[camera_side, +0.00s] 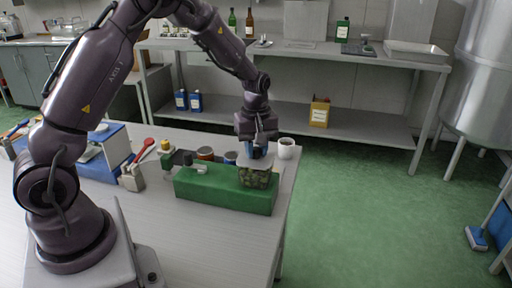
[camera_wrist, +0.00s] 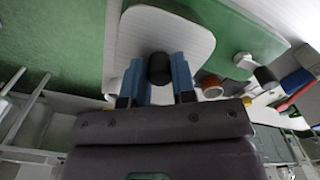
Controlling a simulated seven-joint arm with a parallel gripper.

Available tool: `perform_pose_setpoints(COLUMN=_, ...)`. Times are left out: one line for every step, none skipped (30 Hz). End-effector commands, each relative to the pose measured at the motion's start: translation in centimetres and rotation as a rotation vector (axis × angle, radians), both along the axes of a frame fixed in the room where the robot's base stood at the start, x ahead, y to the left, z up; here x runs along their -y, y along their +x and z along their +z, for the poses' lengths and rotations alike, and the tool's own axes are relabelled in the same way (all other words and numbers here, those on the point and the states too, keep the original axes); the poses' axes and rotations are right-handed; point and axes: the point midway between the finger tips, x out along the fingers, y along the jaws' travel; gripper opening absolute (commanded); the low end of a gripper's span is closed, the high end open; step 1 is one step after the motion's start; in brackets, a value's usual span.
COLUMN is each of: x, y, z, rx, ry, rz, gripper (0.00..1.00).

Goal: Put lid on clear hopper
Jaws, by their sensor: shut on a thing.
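My gripper (camera_side: 257,148) points down over the clear hopper (camera_side: 258,179), its blue fingers shut on the black knob of the pale lid (camera_side: 247,160). In the wrist view the knob sits between the two fingertips (camera_wrist: 159,70), and the wide, round-cornered lid (camera_wrist: 165,30) spreads beneath. The hopper holds green olive-like pieces and stands at the right end of a green machine body (camera_side: 205,185). The lid is held level right at the hopper's top. I cannot tell whether it touches the rim. In the wrist view the lid hides the hopper.
A white mug (camera_side: 287,148) stands close right of my gripper, and small jars (camera_side: 205,153) stand behind the green body.

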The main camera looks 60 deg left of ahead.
Motion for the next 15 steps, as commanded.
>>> perform_pose_setpoints(x=0.01, y=-0.02, z=-0.17, rx=-0.001, ry=0.0, rz=0.0, gripper=0.1)
perform_pose_setpoints(x=0.01, y=-0.02, z=-0.26, rx=-0.001, ry=0.0, rz=0.0, gripper=0.1)
perform_pose_setpoints(x=0.01, y=-0.02, z=-0.36, rx=-0.001, ry=0.0, rz=0.0, gripper=0.1)
perform_pose_setpoints(x=0.01, y=-0.02, z=-0.42, rx=-0.001, ry=0.0, rz=-0.001, gripper=0.1)
perform_pose_setpoints(x=0.0, y=-0.02, z=-0.45, rx=-0.001, ry=0.0, rz=-0.001, gripper=0.1)
perform_pose_setpoints(x=0.0, y=-0.01, z=-0.46, rx=-0.001, ry=0.0, rz=-0.001, gripper=0.1)
perform_pose_setpoints(x=0.0, y=-0.01, z=-0.46, rx=0.0, ry=0.0, rz=-0.001, gripper=0.1)
perform_pose_setpoints(x=0.0, y=-0.01, z=-0.45, rx=0.0, ry=0.0, rz=0.0, gripper=0.1)
perform_pose_setpoints(x=0.0, y=-0.01, z=-0.45, rx=0.0, ry=0.0, rz=0.0, gripper=0.1)
perform_pose_setpoints(x=0.0, y=-0.01, z=-0.45, rx=0.0, ry=0.0, rz=0.0, gripper=0.1)
perform_pose_setpoints(x=0.0, y=-0.01, z=-0.45, rx=0.0, ry=0.0, rz=0.0, gripper=0.1)
perform_pose_setpoints(x=0.0, y=-0.01, z=-0.45, rx=0.0, ry=0.0, rz=0.0, gripper=0.1)
perform_pose_setpoints(x=0.0, y=-0.01, z=-0.46, rx=0.0, ry=0.0, rz=0.0, gripper=0.1)
perform_pose_setpoints(x=0.0, y=-0.01, z=-0.48, rx=0.0, ry=0.0, rz=0.0, gripper=0.1)
perform_pose_setpoints(x=0.0, y=-0.01, z=-0.54, rx=-0.001, ry=0.0, rz=0.0, gripper=0.1)
